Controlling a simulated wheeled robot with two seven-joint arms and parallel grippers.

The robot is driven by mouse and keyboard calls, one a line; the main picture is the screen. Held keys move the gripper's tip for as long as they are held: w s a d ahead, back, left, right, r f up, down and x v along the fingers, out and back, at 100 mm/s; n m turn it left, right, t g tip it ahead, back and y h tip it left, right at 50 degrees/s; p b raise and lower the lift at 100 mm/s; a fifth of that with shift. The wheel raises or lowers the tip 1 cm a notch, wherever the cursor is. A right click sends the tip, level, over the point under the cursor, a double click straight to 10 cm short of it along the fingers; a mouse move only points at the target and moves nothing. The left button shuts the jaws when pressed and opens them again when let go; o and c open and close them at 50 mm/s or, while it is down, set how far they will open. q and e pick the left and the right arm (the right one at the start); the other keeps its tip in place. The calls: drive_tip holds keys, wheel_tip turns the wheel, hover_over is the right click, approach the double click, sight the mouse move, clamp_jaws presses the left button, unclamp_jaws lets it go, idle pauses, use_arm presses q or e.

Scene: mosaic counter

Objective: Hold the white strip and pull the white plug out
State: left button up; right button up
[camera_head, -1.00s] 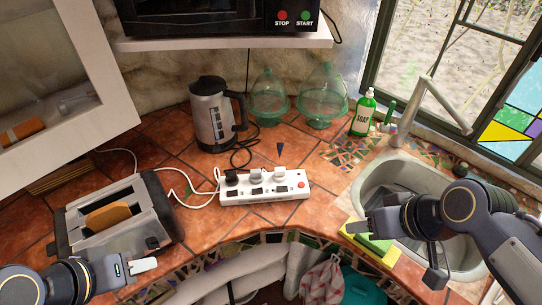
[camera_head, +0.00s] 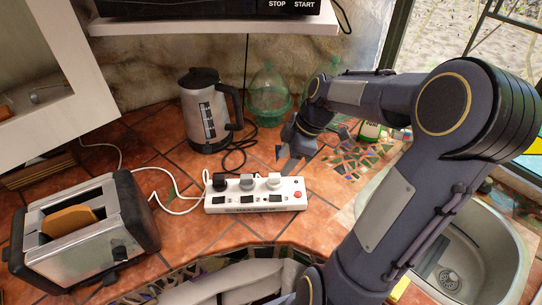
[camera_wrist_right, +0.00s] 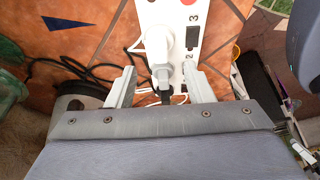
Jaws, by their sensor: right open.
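The white strip (camera_head: 288,205) lies on the tiled counter with a black plug (camera_head: 220,182), a grey plug (camera_head: 246,182) and the white plug (camera_head: 273,182) in it. A red switch (camera_head: 297,194) is at its right end. My right gripper (camera_head: 289,162) is just behind the white plug, pointing down. In the wrist view, the right gripper (camera_wrist_right: 160,70) is open and empty. The white plug (camera_wrist_right: 157,40) shows just beyond the fingertips; the grey plug (camera_wrist_right: 162,75) shows between the fingers in the picture. Contact cannot be told. My left gripper is out of view.
A toaster (camera_head: 80,240) stands left, a kettle (camera_head: 208,115) behind the strip. The sink (camera_head: 470,255) is at right. White cable (camera_head: 172,200) runs left of the strip.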

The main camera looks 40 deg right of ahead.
sight(276, 175)
drive_tip(key=x, duration=0.7)
drive_tip(key=shift+a+f+p, duration=0.1)
drive_tip(key=shift+f+p, duration=0.25)
drive_tip(key=shift+p, duration=0.05)
